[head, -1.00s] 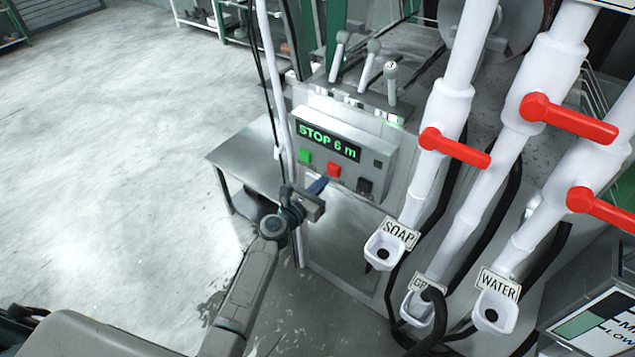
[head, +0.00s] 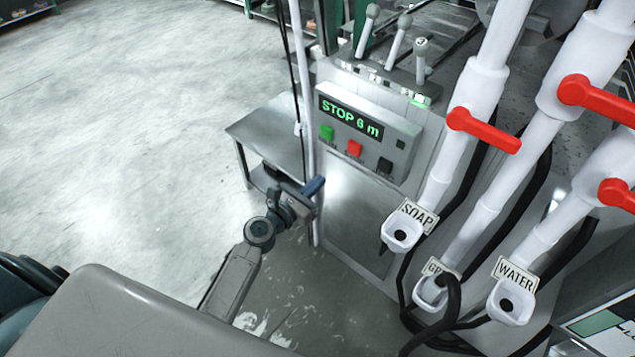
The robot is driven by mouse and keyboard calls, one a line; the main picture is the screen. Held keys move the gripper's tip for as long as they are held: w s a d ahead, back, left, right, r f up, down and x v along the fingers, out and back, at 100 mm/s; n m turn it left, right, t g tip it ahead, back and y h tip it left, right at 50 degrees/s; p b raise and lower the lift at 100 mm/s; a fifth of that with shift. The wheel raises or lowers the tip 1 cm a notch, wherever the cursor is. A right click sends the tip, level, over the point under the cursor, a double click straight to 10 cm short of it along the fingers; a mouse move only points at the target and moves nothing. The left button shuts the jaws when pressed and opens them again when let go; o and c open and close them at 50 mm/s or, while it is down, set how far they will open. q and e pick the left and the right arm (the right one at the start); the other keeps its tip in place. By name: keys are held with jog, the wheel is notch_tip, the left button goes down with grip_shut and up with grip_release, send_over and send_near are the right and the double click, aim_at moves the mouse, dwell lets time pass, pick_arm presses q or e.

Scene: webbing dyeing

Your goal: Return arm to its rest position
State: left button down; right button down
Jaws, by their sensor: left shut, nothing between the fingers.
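My left arm comes in from the lower left. My left gripper (head: 312,188) is shut and empty, in the air in front of the machine's lower panel. It is below and left of the control box (head: 362,133), apart from its buttons. The box's display reads "STOP 6 m" in green. A green button (head: 327,133), a red button (head: 354,148) and a black button (head: 385,165) sit under the display. My right gripper is not in view.
Three levers (head: 398,40) stand on top of the machine. White pipes with red valve handles (head: 484,130) end in cups labelled SOAP (head: 402,232) and WATER (head: 512,303), with another between. A metal table (head: 265,130) stands behind my gripper. The floor (head: 110,130) at left is open.

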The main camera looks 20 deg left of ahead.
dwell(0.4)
pick_arm(q)
jog(key=s+a+f+m+g+y, duration=0.1)
jog(key=s+a+f+m+g, duration=0.15)
jog(key=s+f+m, duration=0.65)
jog(key=s+a+f+m+g+y, duration=0.1)
jog(key=s+f+g+y, duration=0.15)
jog(key=f, duration=1.25)
jog(key=s+a+f+m+g+y, duration=0.15)
jog(key=s+f+m+g, duration=0.3)
jog(key=f, duration=0.75)
jog(key=s+a+f+m+g, duration=0.2)
jog(key=s+f+m, duration=0.3)
jog(key=s, duration=0.6)
jog(key=s+a+f+m+g+y, duration=0.1)
jog(key=s+f+m, duration=0.4)
jog(key=s, duration=0.6)
jog(key=s+a+f+m+g+y, duration=0.1)
jog(key=s+a+f+m+g, duration=0.1)
jog(key=s+f+m, duration=0.4)
jog(key=s+m+g, duration=0.1)
jog(key=s, duration=0.4)
jog(key=shift+s+a+m, duration=0.3)
jog(key=shift+a+m, duration=0.05)
jog(key=shift+a, duration=0.05)
jog(key=shift+f, duration=0.1)
